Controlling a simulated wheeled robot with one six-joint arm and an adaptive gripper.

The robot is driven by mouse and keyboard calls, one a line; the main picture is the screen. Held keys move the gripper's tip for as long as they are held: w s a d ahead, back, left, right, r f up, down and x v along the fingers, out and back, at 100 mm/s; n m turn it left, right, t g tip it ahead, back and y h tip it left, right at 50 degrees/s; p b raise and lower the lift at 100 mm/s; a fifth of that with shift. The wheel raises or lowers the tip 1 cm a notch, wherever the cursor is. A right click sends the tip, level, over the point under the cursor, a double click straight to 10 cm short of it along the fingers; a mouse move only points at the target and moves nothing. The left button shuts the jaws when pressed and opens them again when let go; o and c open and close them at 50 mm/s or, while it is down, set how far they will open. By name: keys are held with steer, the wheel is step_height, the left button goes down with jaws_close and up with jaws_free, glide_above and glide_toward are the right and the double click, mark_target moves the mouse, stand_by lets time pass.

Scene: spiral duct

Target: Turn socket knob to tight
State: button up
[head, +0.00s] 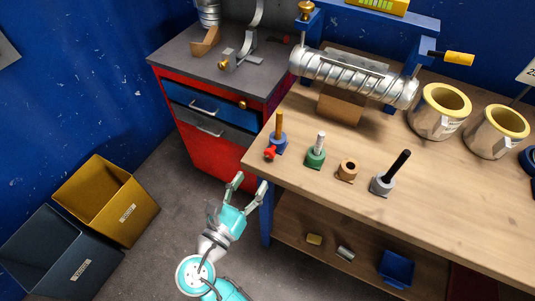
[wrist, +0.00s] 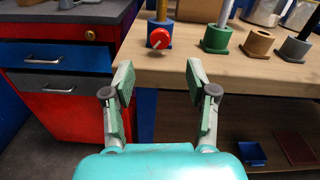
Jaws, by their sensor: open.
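The red socket knob (head: 270,153) is on the front of a blue socket (head: 279,143) near the table's left front corner. An upright orange-brown rod stands in that socket. In the wrist view the knob (wrist: 159,38) faces me and carries a pale mark; its exact setting is hard to read. My gripper (head: 250,182) is open and empty, in front of the table edge and apart from the knob. In the wrist view its fingers (wrist: 159,74) are spread, with the knob beyond them and between their lines.
A green socket (head: 316,157), a brown socket (head: 347,169) and a grey socket (head: 382,185) stand to the right on the wooden table (head: 430,215). A red and blue drawer cabinet (head: 205,150) stands at the left. Floor in front is clear beside yellow and grey bins (head: 105,195).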

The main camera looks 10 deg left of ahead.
mark_target(268, 155)
steer(key=x, duration=1)
steer(key=shift+w+d, duration=0.15)
steer(key=shift+w, duration=0.25)
jaws_close()
